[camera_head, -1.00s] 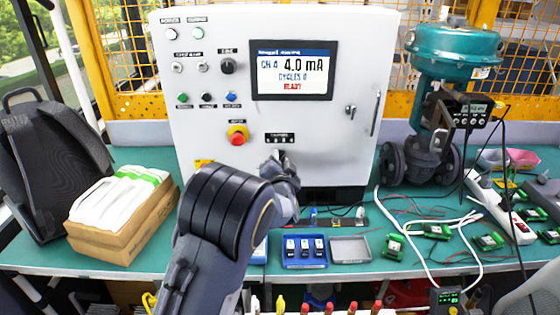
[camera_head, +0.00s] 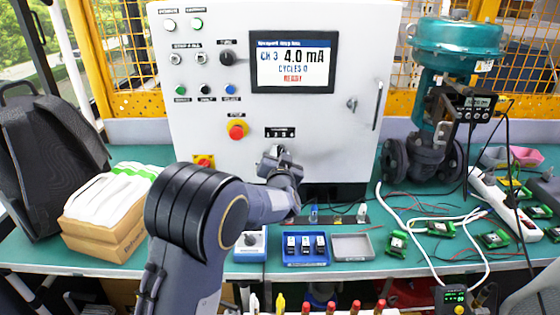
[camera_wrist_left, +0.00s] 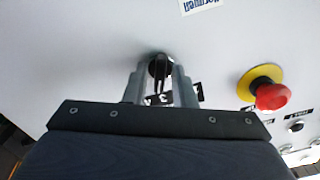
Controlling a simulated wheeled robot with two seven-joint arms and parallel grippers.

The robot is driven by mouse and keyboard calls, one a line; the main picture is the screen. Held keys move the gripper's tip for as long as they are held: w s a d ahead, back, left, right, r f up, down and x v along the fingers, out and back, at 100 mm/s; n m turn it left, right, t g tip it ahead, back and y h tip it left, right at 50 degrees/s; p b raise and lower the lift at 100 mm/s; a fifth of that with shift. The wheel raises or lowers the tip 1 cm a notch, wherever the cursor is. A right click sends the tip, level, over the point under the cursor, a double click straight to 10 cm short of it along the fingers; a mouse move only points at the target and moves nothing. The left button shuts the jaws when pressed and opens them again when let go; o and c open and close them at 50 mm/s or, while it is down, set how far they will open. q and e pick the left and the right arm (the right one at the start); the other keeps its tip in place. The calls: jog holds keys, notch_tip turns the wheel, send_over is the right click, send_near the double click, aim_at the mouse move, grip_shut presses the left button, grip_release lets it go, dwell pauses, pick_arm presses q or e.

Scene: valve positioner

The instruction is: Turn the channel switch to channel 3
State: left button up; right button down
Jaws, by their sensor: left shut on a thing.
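The channel switch is a dark knob (camera_wrist_left: 160,68) on the white cabinet's front, seen in the left wrist view between my left gripper's fingers. My left gripper (camera_wrist_left: 160,88) is shut on it. In the head view my left gripper (camera_head: 277,158) is at the panel just below the channel label (camera_head: 280,132), and it hides the knob. The cabinet screen (camera_head: 292,62) reads CH 3, 4.0 mA, CYCLES 0 and READY. My right gripper is not in view.
A red emergency button (camera_head: 237,130) with a yellow collar sits left of my gripper. A blue tray (camera_head: 305,262) and a grey tray (camera_head: 352,247) lie on the green bench below. A teal valve actuator (camera_head: 455,50) stands at the right.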

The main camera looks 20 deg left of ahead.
pick_arm(q)
jog(key=shift+f+n+b, duration=0.1)
jog(key=shift+n+b, duration=0.25)
jog(key=shift+n, duration=0.25)
jog(key=o, duration=0.7)
jog(key=v, duration=0.8)
jog(key=shift+b, duration=0.35)
jog(key=shift+w, duration=0.1)
